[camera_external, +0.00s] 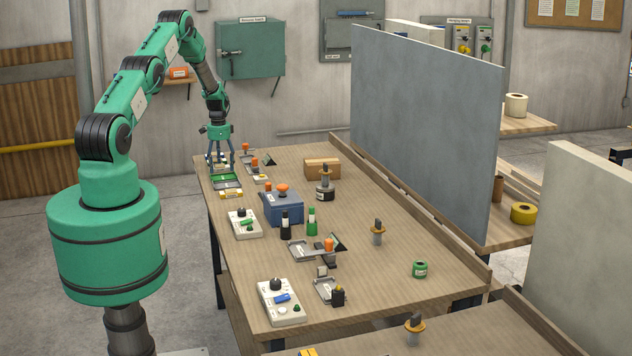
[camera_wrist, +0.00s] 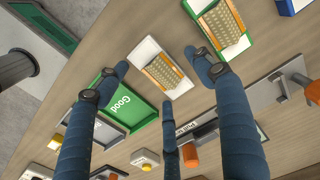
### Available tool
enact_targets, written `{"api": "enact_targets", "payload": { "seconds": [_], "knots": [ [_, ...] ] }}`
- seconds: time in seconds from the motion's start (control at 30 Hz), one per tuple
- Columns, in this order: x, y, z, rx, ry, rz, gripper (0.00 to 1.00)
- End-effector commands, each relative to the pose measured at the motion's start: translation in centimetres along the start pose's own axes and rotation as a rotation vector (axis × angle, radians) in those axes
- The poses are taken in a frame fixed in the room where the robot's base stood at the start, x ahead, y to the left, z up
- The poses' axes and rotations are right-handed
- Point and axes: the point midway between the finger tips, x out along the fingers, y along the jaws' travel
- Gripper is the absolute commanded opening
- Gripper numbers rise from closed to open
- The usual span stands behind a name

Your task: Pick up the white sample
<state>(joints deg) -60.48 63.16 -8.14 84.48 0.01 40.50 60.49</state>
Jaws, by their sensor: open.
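The white sample (camera_wrist: 144,50), a white-bordered card with a tan ribbed panel, lies on the table in the wrist view, between my spread fingers and partly past the tips. A green-bordered sample (camera_wrist: 239,47) with a similar tan panel lies to its upper right. A green tray marked "Good" (camera_wrist: 139,118) lies just below and left of the white sample. My gripper (camera_wrist: 160,82) has three blue fingers, spread open and holding nothing. In the external view my gripper (camera_external: 221,168) points down over the table's far left end, near a green tray (camera_external: 227,181). The white sample is hard to make out there.
A clamp device with an orange knob (camera_wrist: 192,153) stands right of the lowest finger.

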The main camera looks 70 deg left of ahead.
Motion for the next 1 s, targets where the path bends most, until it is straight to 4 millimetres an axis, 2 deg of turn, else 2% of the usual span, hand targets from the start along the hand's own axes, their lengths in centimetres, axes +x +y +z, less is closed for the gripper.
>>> {"api": "enact_targets", "payload": {
  "seconds": [0.33,0.57,1.0],
  "knots": [
    [-0.01,0.01,0.01,0.0,0.0,0.0,0.66],
    [0.0,0.01,0.0,0.0,0.0,0.0,0.2],
    [-0.27,-0.01,-0.01,0.0,0.0,0.0,0.18]
  ]
}}
